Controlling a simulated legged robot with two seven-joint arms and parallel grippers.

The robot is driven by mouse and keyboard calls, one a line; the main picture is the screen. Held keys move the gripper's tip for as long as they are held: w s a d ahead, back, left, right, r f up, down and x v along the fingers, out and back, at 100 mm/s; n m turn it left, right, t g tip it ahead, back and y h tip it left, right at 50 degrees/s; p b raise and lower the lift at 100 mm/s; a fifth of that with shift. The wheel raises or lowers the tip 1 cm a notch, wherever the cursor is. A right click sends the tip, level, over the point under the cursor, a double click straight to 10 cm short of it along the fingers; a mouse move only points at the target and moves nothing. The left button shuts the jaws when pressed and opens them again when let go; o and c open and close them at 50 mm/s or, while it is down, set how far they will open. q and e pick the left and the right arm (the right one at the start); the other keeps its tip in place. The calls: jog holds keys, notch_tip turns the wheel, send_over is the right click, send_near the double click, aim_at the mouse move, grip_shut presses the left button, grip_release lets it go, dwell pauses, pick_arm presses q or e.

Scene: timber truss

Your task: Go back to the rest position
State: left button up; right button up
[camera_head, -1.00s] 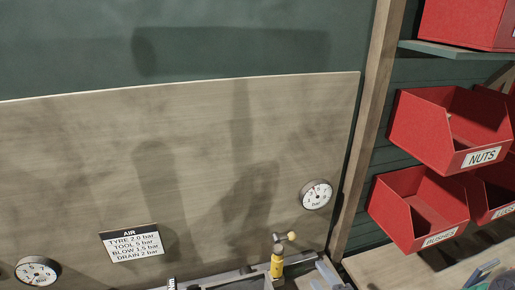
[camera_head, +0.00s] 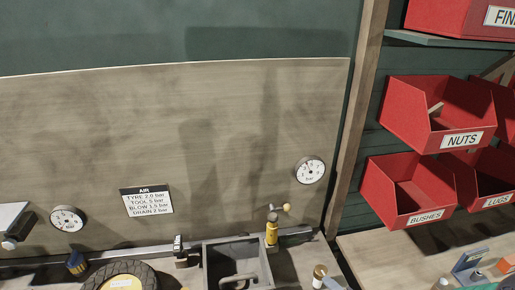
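Neither of my grippers can be clearly seen in the head view. Shadows fall across the wooden back panel (camera_head: 120,120). A white and dark piece (camera_head: 12,222) juts in at the left edge, and I cannot tell what it is. The air pressure sign (camera_head: 147,200) is fixed on the panel, between a round gauge (camera_head: 68,219) at the left and another gauge (camera_head: 310,170) at the right.
Below the panel are a tyre (camera_head: 121,276), a grey open box (camera_head: 238,262) and a yellow valve (camera_head: 271,233) on the rail. Red bins marked nuts (camera_head: 425,115) and bushes (camera_head: 405,190) hang at the right above a wooden bench (camera_head: 385,252) with small items.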

pick_arm(q)
jog(key=shift+s+d+r, duration=0.15)
jog(key=shift+d+r, duration=0.05)
jog(key=shift+d, duration=0.45)
pick_arm(e)
jog(key=s+r+n+g+h, duration=0.1)
jog(key=s+n+g+h, duration=0.1)
jog(key=s+n+g, duration=0.6)
jog(key=s+n, duration=0.4)
jog(key=s, duration=0.2)
jog(key=shift+s+r+g, duration=0.2)
jog(key=shift+s+g, duration=0.15)
jog(key=shift+g, duration=0.05)
pick_arm(q)
jog(key=shift+a, duration=0.1)
pick_arm(e)
jog(key=shift+a, duration=0.2)
pick_arm(q)
jog(key=shift+a+f, duration=0.1)
jog(key=shift+a, duration=0.15)
pick_arm(e)
jog(key=shift+a, duration=0.2)
